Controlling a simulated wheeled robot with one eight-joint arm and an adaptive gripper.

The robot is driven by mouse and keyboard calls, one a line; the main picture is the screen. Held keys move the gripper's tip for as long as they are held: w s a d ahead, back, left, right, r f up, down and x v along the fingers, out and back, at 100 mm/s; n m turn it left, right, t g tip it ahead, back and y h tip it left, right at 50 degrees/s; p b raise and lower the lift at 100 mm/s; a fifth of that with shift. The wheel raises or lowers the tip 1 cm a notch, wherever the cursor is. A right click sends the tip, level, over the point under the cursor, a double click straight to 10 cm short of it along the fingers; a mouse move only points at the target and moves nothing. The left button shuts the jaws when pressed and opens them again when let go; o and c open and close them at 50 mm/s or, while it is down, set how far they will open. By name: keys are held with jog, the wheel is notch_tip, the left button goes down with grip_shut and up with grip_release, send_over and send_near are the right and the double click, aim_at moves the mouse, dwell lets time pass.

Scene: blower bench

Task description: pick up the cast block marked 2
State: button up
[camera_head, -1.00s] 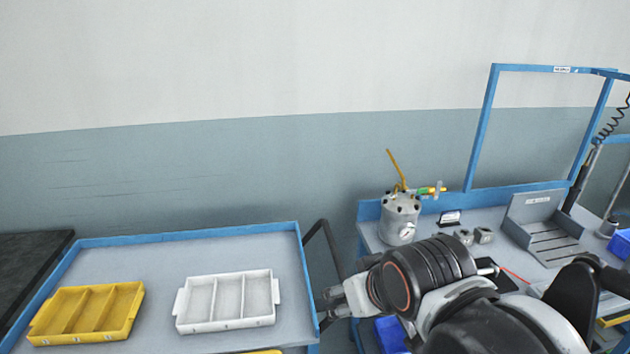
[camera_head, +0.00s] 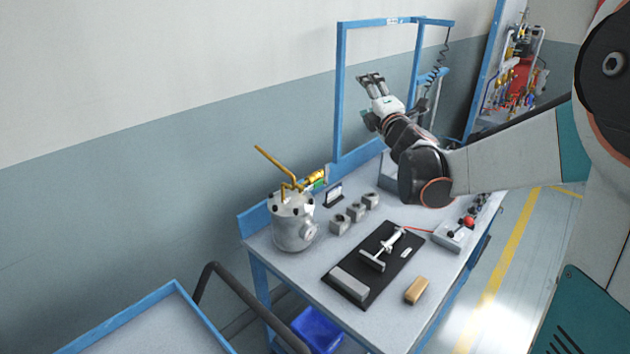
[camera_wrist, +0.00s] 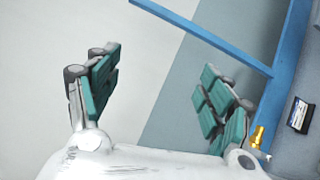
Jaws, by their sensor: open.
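Three small grey cast blocks stand in a row on the bench, a near one (camera_head: 340,224), a middle one (camera_head: 356,211) and a far one (camera_head: 371,200). Their marks are too small to read, so I cannot tell which is marked 2. My gripper (camera_head: 371,79) is raised high above the back of the bench, in front of the blue frame, well apart from the blocks. In the wrist view my gripper (camera_wrist: 157,92) has its green-padded fingers spread wide with nothing between them. No cast block shows in the wrist view.
A grey pot (camera_head: 293,222) with a gauge and brass fittings stands left of the blocks, a small dark sign (camera_head: 333,195) behind them. A black mat (camera_head: 347,266) with a T-shaped tool lies in front, beside a tan block (camera_head: 416,290). The blue frame (camera_head: 341,100) rises behind.

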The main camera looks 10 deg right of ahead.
jog(key=w+d+f+n+y, duration=0.3)
jog(key=w+f+n+y, duration=0.15)
jog(key=f+n, duration=0.5)
jog(key=n+g+y+b, duration=0.2)
jog(key=n+g+y, duration=0.2)
jog(key=n+g, duration=0.65)
send_near(362, 209)
jog(key=w+a+f+n+t+b, duration=0.1)
jog(key=w+a+f, duration=0.1)
jog(key=w+a+f+n+t, duration=0.1)
jog(key=w+a+f, duration=0.1)
jog(key=shift+f+n+t+h+b, duration=0.25)
jog(key=shift+n+h+b, duration=0.05)
jog(key=shift+h+b, duration=0.1)
jog(key=shift+b+x, duration=1.25)
jog(key=shift+x, duration=1.7)
jog(key=shift+a+r, duration=0.15)
jog(key=shift+r, duration=0.05)
jog(key=c, duration=1.4)
